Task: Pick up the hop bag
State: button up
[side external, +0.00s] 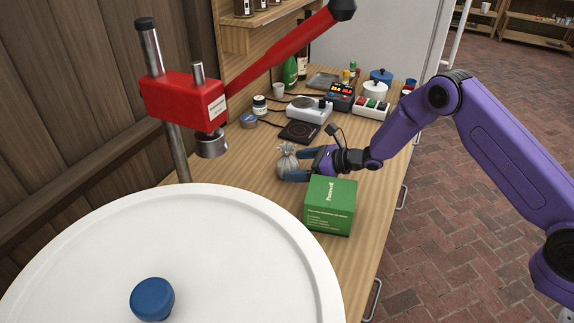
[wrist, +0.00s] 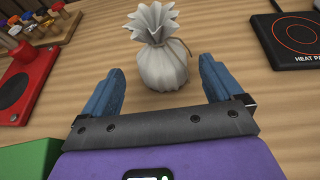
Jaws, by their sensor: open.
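The hop bag (side external: 286,160) is a small grey-white cloth sack, tied at the neck with a ruffled top. It stands upright on the wooden bench. It also shows in the wrist view (wrist: 158,62), just beyond and between my fingertips. My gripper (side external: 287,167) has blue fingers and is open, low over the bench. In the wrist view my gripper (wrist: 160,85) has one finger on each side of the bag's near part, with a visible gap on both sides. Part of the bag's lower side is hidden by a finger in the side view.
A green box (side external: 331,206) stands close beside my gripper on the near side. A black heat pad (side external: 299,132) lies behind the bag. A red press (side external: 185,98) and a large white lidded vessel (side external: 225,215) are at the left and front. Bare bench surrounds the bag.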

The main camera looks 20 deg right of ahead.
aim_at(297, 166)
jog(key=x, duration=0.3)
jog(key=shift+d+f, duration=0.15)
jog(key=shift+f, duration=0.05)
jog(key=shift+x, duration=0.9)
jog(key=shift+w, duration=0.1)
jog(key=c, duration=1)
